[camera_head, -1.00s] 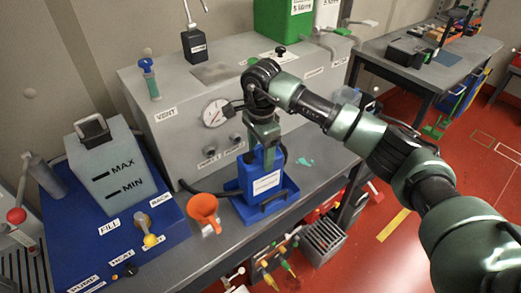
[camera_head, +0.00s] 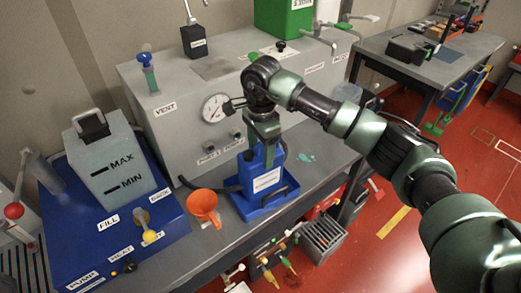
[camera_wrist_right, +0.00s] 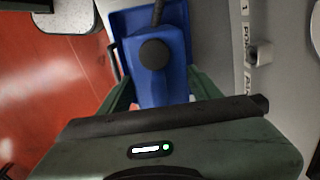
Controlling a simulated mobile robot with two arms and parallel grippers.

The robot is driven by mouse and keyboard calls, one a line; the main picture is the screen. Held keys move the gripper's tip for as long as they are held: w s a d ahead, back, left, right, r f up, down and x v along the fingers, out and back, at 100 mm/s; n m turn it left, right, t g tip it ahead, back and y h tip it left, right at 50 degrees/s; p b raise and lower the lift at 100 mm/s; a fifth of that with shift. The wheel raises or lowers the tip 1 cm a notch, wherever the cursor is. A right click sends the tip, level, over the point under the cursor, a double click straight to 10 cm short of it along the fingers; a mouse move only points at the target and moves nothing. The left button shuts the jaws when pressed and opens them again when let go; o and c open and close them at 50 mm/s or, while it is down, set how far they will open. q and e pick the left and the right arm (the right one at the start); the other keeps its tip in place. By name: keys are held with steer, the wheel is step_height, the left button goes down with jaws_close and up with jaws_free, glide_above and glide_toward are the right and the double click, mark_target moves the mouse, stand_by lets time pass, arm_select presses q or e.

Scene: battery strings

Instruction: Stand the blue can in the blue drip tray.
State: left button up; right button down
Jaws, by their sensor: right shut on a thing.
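The blue can (camera_head: 265,180), with a white label, stands upright in or just over the blue drip tray (camera_head: 272,207) on the grey bench. I cannot tell whether its base touches the tray floor. My right gripper (camera_head: 266,148) comes down from above and is shut on the can's top. In the right wrist view the can (camera_wrist_right: 160,75) with its dark cap lies between the fingers of my right gripper (camera_wrist_right: 160,95), and the tray (camera_wrist_right: 125,22) shows behind it. My left gripper is not in view.
An orange funnel (camera_head: 204,205) stands just left of the tray. A blue unit with a grey tank (camera_head: 110,165) is further left. A grey cabinet with a gauge (camera_head: 215,108) stands behind. Open shelves with tools (camera_head: 275,262) are below the bench.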

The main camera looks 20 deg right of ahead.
steer(key=shift+c, duration=1.3)
jaws_free()
steer(key=shift+r, duration=0.15)
steer(key=shift+s, duration=0.1)
